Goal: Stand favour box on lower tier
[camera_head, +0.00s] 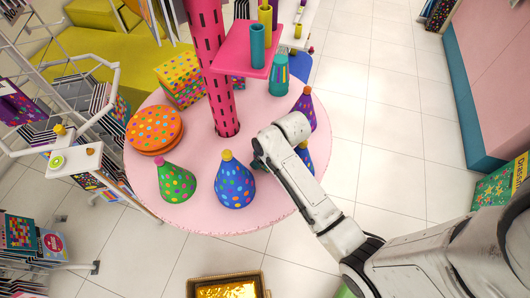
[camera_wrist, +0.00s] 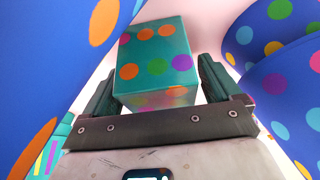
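In the wrist view a teal box (camera_wrist: 155,62) with orange, green and purple dots, seemingly the favour box, stands between the two fingers of my gripper (camera_wrist: 160,85). The fingers flank the box closely; whether both touch it is unclear. In the head view my wrist hides the gripper and this box at the right part of the round pink table (camera_head: 255,217). A dark pink post (camera_head: 212,75) rises from the table and bears a pink square shelf (camera_head: 238,57), with a teal cylinder (camera_head: 257,45) and yellow ones on it. Which surface is the lower tier is not certain.
Dotted blue (camera_head: 234,182) and green (camera_head: 176,182) cones stand left of my wrist; a purple cone (camera_head: 305,107) and another blue cone (camera_head: 304,155) stand close on its right. An orange dotted round box (camera_head: 154,130) and a yellow dotted box (camera_head: 181,77) stand further left.

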